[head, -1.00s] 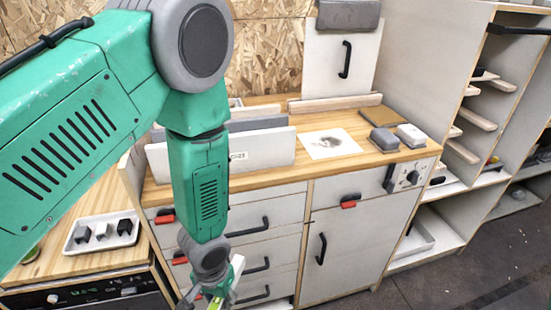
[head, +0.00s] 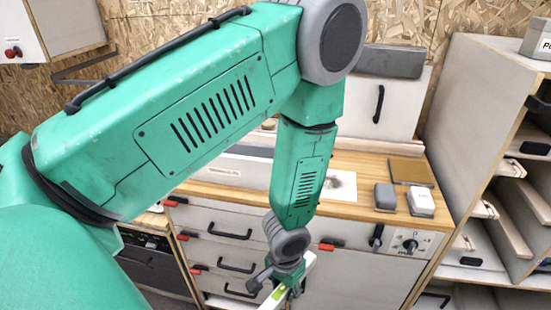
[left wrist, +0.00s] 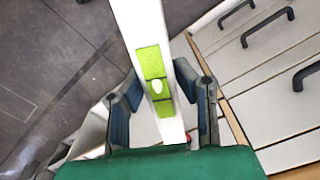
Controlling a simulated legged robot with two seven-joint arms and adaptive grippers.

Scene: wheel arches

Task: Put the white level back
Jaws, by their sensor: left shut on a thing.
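The white level is a long white bar with a bright green vial section. In the left wrist view the level (left wrist: 140,28) runs up and away between the fingers. In the head view only a short piece of the level (head: 309,262) shows at the bottom, in front of the workbench drawers. My left gripper (head: 286,287) is shut on it; in the left wrist view the fingers of the gripper (left wrist: 160,96) stand on both sides of the bar. The level's far end is cut off. My right gripper is not in view.
A wooden-topped workbench (head: 347,210) with black-handled drawers (head: 232,234) stands close behind the held level. Shelving (head: 470,150) stands at the right. The floor (left wrist: 45,75) beside the drawers is open.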

